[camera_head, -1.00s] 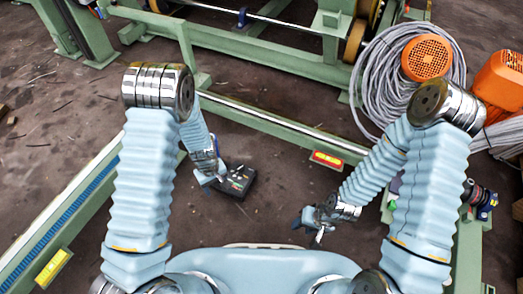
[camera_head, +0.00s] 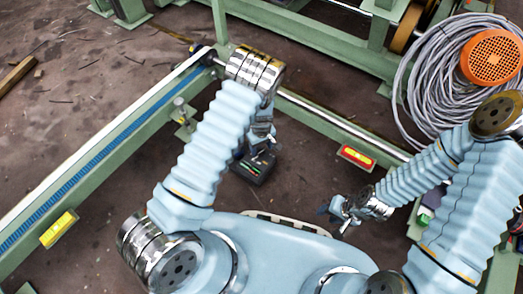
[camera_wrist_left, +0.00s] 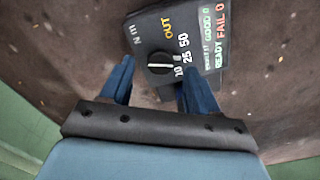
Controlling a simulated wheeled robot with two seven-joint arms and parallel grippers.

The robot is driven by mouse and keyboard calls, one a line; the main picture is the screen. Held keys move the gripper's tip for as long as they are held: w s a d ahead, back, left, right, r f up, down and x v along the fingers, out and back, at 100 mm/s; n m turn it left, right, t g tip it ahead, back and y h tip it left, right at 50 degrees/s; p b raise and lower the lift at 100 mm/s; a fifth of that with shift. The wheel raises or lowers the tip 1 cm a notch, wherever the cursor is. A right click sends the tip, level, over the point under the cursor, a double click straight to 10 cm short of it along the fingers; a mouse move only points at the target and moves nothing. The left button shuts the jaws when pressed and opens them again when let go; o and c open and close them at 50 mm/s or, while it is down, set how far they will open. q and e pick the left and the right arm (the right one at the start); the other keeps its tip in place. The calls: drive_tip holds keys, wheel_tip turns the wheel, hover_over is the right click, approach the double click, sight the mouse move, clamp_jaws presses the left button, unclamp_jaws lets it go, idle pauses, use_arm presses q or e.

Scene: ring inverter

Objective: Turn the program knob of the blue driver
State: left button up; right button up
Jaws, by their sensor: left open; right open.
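A dark box-shaped device (camera_head: 253,168) with small lit text sits below my left gripper (camera_head: 263,142) in the head view. In the left wrist view its black panel (camera_wrist_left: 212,75) shows the words OUT, READY, GOOD and FAIL. A round black knob (camera_wrist_left: 160,63) with a pale pointer line sits beside the numbers 10, 25 and 50. My left gripper is open, its two blue fingers (camera_wrist_left: 158,80) on either side of the knob; whether they touch it I cannot tell. My right gripper (camera_head: 337,213) is open and empty, right of the device.
Green frame beams (camera_head: 110,128) run along the left and the back.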

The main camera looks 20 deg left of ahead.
use_arm(q)
drive_tip(key=shift+f, duration=0.95)
drive_tip(key=shift+c, duration=0.4)
drive_tip(key=c, duration=1)
drive_tip(key=shift+o, duration=0.2)
drive_tip(key=shift+n, duration=0.3)
drive_tip(key=n, duration=0.3)
drive_tip(key=shift+n, duration=2.1)
